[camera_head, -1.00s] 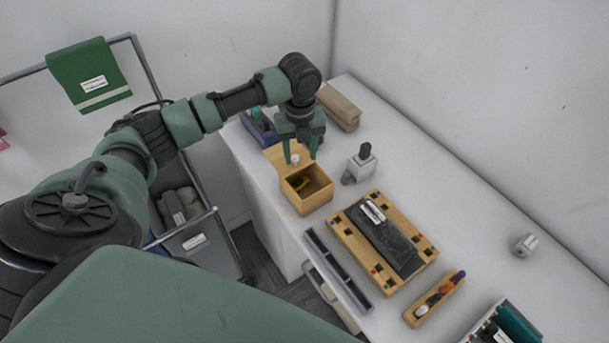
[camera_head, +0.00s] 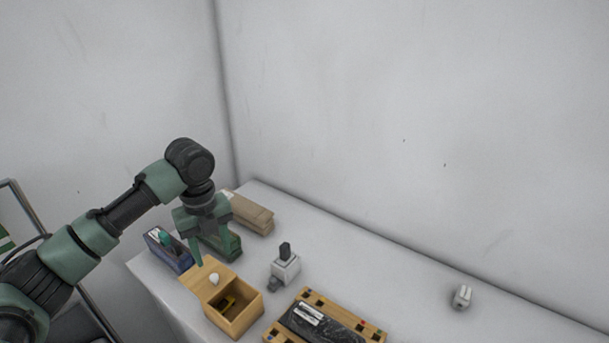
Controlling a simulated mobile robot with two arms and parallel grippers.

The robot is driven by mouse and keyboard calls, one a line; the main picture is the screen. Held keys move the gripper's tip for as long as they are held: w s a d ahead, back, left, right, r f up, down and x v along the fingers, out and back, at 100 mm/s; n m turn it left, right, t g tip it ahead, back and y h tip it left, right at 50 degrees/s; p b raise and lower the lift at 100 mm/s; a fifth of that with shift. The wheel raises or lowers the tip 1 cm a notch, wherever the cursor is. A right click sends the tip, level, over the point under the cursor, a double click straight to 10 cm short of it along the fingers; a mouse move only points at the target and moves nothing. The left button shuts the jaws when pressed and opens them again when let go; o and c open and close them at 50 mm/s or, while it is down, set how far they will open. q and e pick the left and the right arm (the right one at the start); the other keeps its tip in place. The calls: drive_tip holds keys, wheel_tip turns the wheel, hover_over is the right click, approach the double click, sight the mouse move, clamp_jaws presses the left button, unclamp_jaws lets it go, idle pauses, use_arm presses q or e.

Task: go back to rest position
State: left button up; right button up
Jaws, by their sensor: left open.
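My left gripper (camera_head: 216,250) is open and points down over the back left of the table, above and just behind the small wooden box. Nothing shows between its fingers. The left arm reaches in from the left edge of the picture. The wooden box (camera_head: 238,316) has its lid (camera_head: 206,284) swung open, with a small white knob on it, and a dark yellowish item inside. My right gripper is not in view.
On the white table (camera_head: 370,268) stand a blue holder (camera_head: 168,250), a tan block (camera_head: 252,212), a grey-white device with a black top (camera_head: 285,265), a wooden tray (camera_head: 372,332) with a dark pouch, and a small white item (camera_head: 462,297). Walls close the back and right.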

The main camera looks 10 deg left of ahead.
use_arm(q)
drive_tip(key=s+d+f+n, duration=0.3)
drive_tip(key=s+d+f, duration=0.2)
drive_tip(key=d+f, duration=0.5)
drive_tip(key=s+d+f+n+t+h, duration=0.1)
drive_tip(key=s+d+f+n, duration=0.25)
drive_tip(key=s+n, duration=0.25)
drive_tip(key=s+d+f+n+t+h, duration=0.1)
drive_tip(key=s+d+f+n+t, duration=0.1)
drive_tip(key=s+d+n, duration=0.3)
drive_tip(key=s+a+f+n+y, duration=0.1)
drive_tip(key=s+a+n+y, duration=0.1)
drive_tip(key=s+a+n, duration=0.7)
wheel_tip(320, 180, down, 33)
drive_tip(key=s+d+n+b, duration=0.1)
drive_tip(key=s+d+b, duration=0.2)
drive_tip(key=b, duration=0.4)
drive_tip(key=s+a+f+g+b, duration=0.1)
drive_tip(key=s+f+b, duration=0.1)
drive_tip(key=s+f, duration=0.6)
drive_tip(key=s+a+f+g+b, duration=0.1)
drive_tip(key=s+a+f+b, duration=0.1)
drive_tip(key=s+f, duration=0.6)
wheel_tip(320, 180, down, 4)
drive_tip(key=shift+a+f+b, duration=0.2)
drive_tip(key=shift+a+b, duration=0.05)
drive_tip(key=shift+b, duration=0.15)
